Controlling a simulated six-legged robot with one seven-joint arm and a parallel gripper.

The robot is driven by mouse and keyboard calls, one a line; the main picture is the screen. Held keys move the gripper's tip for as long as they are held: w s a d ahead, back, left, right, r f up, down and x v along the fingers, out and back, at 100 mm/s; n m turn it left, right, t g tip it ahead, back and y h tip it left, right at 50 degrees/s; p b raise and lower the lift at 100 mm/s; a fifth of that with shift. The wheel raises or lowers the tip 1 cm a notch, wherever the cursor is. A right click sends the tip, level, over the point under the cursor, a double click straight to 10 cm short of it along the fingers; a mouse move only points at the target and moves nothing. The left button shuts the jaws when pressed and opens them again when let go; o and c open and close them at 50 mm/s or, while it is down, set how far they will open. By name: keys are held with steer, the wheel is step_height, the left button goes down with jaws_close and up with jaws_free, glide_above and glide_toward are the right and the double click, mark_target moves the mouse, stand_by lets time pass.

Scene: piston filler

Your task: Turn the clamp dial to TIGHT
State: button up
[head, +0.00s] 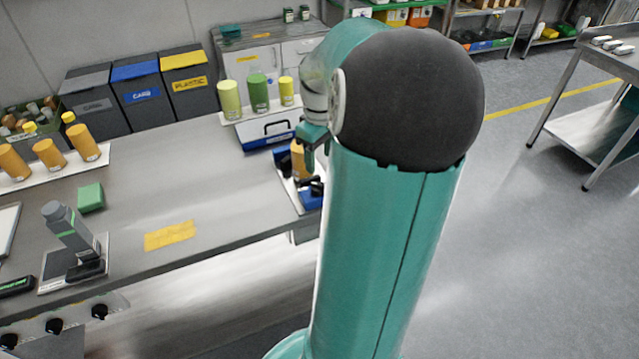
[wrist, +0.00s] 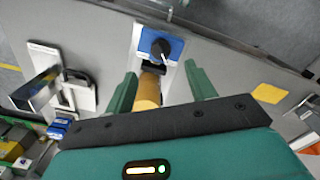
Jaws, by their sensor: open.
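The dial is a black knob (wrist: 160,47) on a blue block (wrist: 174,48) at the top middle of the wrist view. Its markings are too small to read. An orange bottle (wrist: 148,91) stands beside the block, with a black clamp part (wrist: 154,68) between them. My gripper (wrist: 161,69) is open, its green fingers on either side of the bottle's line, and nothing is held. The dial lies just beyond the fingertips, apart from them as far as I can tell. In the head view my gripper (head: 313,150) hangs over the bottle (head: 298,160) and the blue block (head: 310,195), partly hiding them.
The station sits at the right end of the grey bench (head: 215,175). The bench middle is clear.

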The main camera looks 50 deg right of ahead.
mark_target(320, 187)
steer(key=shift+f, duration=4.9)
steer(key=shift+c, duration=0.4)
steer(key=c, duration=0.9)
